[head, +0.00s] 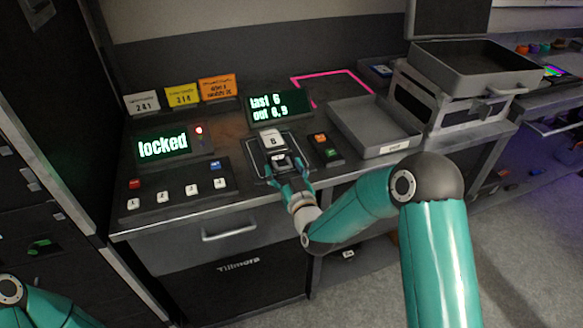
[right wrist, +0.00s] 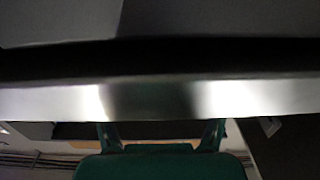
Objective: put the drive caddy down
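The drive caddy (head: 272,141) has a pale label reading 8 and a dark near end. It lies on a dark, pale-edged pad on the counter, in front of the display reading "last 6 out 0.9" (head: 268,105). My right gripper (head: 286,167) is at its near end, with its teal fingers spread apart on either side. It looks open, with a gap beside the right finger. In the right wrist view, a bright metal edge (right wrist: 55,103) hides the fingertips and the caddy. My left gripper is out of view; only part of that arm shows at lower left.
A shallow grey tray (head: 365,133) stands right of the caddy, beside an orange and green button panel (head: 325,146). A "locked" display (head: 162,145) and a button panel (head: 173,192) are to the left. A larger grey bin (head: 470,85) sits on a rack at the right.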

